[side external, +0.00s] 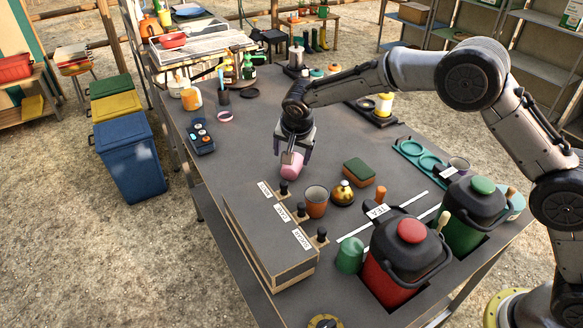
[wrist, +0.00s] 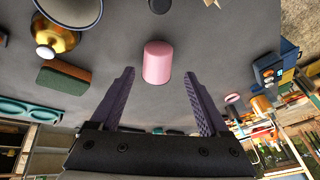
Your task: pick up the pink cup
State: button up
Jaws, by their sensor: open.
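The pink cup (side external: 291,166) is on the grey tabletop, near the far end of the labelled box. It also shows in the wrist view (wrist: 157,62), beyond the fingertips and roughly centred between them. My gripper (side external: 296,140) is just above and behind the cup in the side view, and its fingers partly cover the cup there. In the wrist view my gripper (wrist: 160,76) is open, with a purple finger on each side and nothing between them. I cannot tell from the side view whether a finger touches the cup.
A brown cup (side external: 316,201), a gold-coloured round bottle (side external: 343,193) and a green-brown sponge (side external: 359,172) stand close by on the right. The labelled box (side external: 260,238) with black knobs lies in front. Red (side external: 400,262) and green (side external: 470,215) lidded containers are further right.

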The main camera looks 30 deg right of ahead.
aim_at(291, 167)
jog(key=x, duration=0.8)
jog(key=shift+d+f, duration=0.15)
jog(key=shift+f, duration=0.05)
jog(key=c, duration=1.1)
jog(key=shift+c, duration=0.2)
